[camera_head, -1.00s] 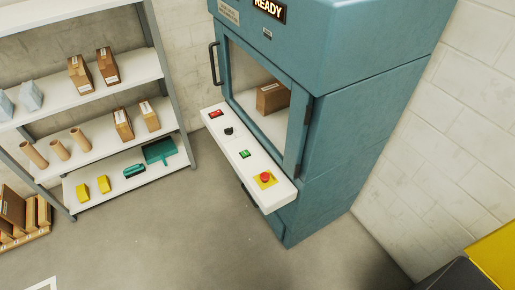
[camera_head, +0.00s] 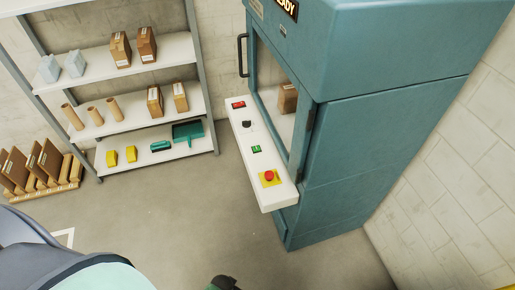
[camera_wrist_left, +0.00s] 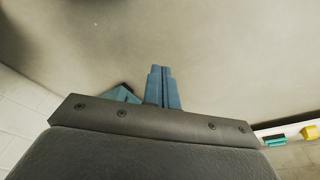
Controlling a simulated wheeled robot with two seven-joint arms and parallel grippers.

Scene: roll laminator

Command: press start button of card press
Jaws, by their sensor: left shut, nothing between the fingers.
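The teal card press (camera_head: 400,130) stands right of centre in the head view, with a white control ledge (camera_head: 240,137) along its front. On the ledge are a green button (camera_head: 256,149), a red control (camera_head: 238,104), a black knob (camera_head: 247,125) and a red mushroom button (camera_head: 269,177) on a yellow plate. In the left wrist view my left gripper (camera_wrist_left: 163,70) is shut and empty, with floor beyond its blue fingers. It touches no button. My left arm shows at the head view's bottom left. My right gripper is not in view.
A shelf rack (camera_head: 150,125) with boxes, tubes and yellow and teal items stands at the left. A wooden rack (camera_head: 60,185) of brown boards is on the floor. A block wall (camera_head: 460,180) is at the right. Open floor lies in front of the press.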

